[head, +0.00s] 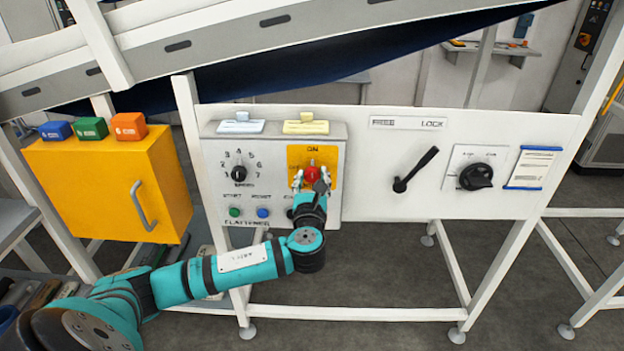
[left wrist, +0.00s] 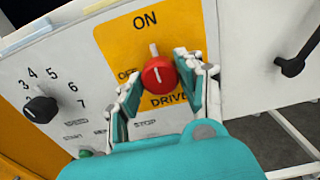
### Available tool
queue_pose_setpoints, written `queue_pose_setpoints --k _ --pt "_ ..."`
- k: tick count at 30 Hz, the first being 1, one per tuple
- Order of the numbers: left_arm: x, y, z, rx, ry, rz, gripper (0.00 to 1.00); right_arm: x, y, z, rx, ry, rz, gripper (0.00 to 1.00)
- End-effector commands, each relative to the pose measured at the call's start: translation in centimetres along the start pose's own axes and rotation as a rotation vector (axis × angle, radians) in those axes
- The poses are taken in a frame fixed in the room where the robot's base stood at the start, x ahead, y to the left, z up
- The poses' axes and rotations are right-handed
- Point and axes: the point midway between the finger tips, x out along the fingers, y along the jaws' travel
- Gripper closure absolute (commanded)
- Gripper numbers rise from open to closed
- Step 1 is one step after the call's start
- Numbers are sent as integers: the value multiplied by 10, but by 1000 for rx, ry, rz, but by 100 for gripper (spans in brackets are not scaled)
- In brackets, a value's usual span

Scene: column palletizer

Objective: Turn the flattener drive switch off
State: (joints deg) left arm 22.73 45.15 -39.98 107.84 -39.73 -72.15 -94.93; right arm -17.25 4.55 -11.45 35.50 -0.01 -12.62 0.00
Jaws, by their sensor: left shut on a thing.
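The flattener drive switch is a red rotary knob (head: 311,173) on a yellow plate (head: 296,155) marked ON at the top. In the left wrist view the knob (left wrist: 158,76) has a white line pointing up towards the ON label; OFF is on its left and DRIVE is below. My left gripper (head: 312,183) reaches the knob from below, its fingers on either side of it and shut on it. It also shows in the left wrist view (left wrist: 160,84). The fingers hide part of the lower lettering. My right gripper is not in view.
A black speed dial (head: 239,174), a green button (head: 234,212) and a blue button (head: 263,213) share the panel. To the right are a black FREE/LOCK lever (head: 415,170) and a black rotary knob (head: 476,176). A yellow cabinet (head: 105,190) stands left; a sloping conveyor (head: 270,35) passes above.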

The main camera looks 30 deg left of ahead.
Motion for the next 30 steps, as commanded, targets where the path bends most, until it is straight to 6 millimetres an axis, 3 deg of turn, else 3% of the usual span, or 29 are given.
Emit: queue_pose_setpoints --k 3,14,30 --pt "0 0 0 0 0 0 95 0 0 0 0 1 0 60" --pt "0 0 -1 -69 1 -1 95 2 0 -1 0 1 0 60" --pt "0 0 -2 -523 1 1 95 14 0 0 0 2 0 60"
